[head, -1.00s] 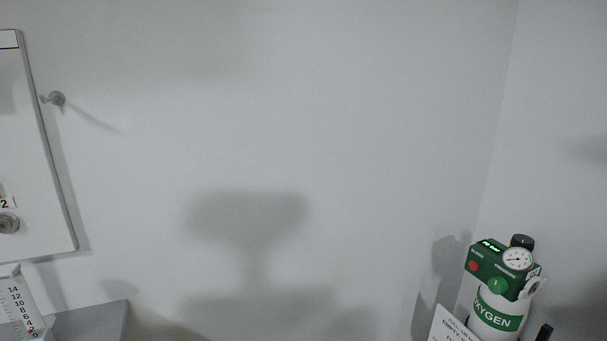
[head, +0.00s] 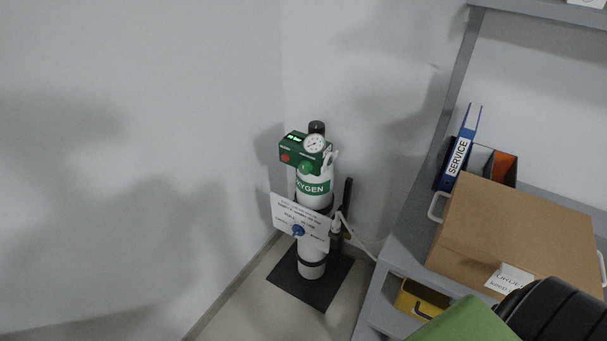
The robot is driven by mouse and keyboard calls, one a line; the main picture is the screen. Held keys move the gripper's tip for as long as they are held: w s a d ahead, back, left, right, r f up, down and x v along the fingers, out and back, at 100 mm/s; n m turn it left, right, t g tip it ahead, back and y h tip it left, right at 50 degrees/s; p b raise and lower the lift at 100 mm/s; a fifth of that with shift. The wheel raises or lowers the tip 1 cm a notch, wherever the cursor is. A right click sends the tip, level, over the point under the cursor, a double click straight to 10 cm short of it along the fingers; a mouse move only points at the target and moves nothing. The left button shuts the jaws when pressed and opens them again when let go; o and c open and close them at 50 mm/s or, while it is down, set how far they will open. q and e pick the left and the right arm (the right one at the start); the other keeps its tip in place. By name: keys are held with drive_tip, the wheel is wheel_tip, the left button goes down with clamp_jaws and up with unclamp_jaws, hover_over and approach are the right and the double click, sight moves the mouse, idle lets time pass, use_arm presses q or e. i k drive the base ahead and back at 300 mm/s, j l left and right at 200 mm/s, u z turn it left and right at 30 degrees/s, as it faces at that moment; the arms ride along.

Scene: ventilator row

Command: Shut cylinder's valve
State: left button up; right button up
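A white oxygen cylinder (head: 312,259) with a green band stands upright in the corner of the room. A green valve head (head: 297,149) sits on its top, with a lit green display, a red button and a green round knob (head: 306,167). A round white gauge (head: 315,143) and a black cap (head: 317,127) are at its top right. A white sign (head: 291,214) with a blue dial hangs in front of the cylinder's body and hides part of it. The small print cannot be read. Neither gripper is in view.
The cylinder stands on a dark base plate (head: 293,285) with bare floor around it. A grey shelf unit (head: 399,239) at the right holds a large cardboard box (head: 525,236) and a blue service binder (head: 458,160). Green and black shapes cover the bottom right corner.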

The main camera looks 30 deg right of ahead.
sight(317, 127)
drive_tip(key=z, duration=1)
drive_tip(key=u, duration=0.15)
